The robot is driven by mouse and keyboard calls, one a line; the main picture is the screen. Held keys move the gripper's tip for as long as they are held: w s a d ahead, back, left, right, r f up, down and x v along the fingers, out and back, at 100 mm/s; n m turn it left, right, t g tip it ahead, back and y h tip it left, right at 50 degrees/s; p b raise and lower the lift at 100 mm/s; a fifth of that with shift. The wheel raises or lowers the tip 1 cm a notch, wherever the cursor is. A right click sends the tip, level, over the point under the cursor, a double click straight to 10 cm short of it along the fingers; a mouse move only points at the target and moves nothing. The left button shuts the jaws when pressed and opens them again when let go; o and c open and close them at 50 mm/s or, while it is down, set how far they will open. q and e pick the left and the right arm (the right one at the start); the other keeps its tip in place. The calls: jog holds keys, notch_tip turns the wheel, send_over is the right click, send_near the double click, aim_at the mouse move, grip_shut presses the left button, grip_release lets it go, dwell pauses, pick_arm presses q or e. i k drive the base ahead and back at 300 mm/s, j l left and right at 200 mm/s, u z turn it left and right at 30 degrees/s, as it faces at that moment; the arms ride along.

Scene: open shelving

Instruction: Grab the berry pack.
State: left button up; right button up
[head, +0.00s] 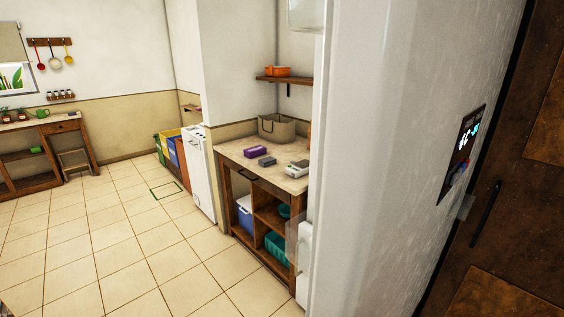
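I cannot make out a berry pack for certain in the head view. A small purple box (255,152) lies on the top of a wooden shelf unit, but I cannot tell what it is. A dark grey box (267,162) lies to its right. A large white fridge-like body (400,130) with a lit display panel (463,152) fills the right of the view; its inside is hidden. Neither of my grippers is in view.
The wooden shelf unit (232,153) also bears a grey bag (277,128) and a light device (297,169). Coloured bins (170,150) and a white appliance (198,172) stand beyond. A wooden table (65,125) is far left. The tiled floor (120,240) is clear.

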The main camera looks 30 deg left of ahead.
aim_at(251, 153)
jog(key=u, duration=1.1)
jog(key=i+j, duration=0.1)
jog(key=j, duration=0.2)
jog(key=i+j+u, duration=0.15)
jog(key=i, duration=0.25)
jog(key=i+j+u, duration=0.15)
jog(key=i+j, duration=0.15)
jog(key=i, duration=0.15)
jog(key=i+j+u, duration=0.1)
jog(key=i, duration=0.3)
jog(key=i+u, duration=0.3)
jog(key=i, duration=0.4)
jog(key=i+l+u, duration=0.1)
jog(key=i+u, duration=0.15)
jog(key=i, duration=0.5)
jog(key=i+j+z, duration=0.15)
jog(key=i+z, duration=0.25)
jog(key=i+j+z, duration=0.2)
jog(key=i+z, duration=0.2)
jog(key=i+j+z, duration=0.25)
jog(key=z, duration=0.15)
jog(key=i+j+z, duration=0.2)
jog(key=z, duration=0.15)
jog(key=i+j+z, duration=0.4)
jog(key=j+z, duration=0.25)
jog(key=i+j+z, duration=0.15)
jog(key=j+z, duration=0.5)
jog(key=i+j, duration=0.05)
jog(key=j, duration=0.05)
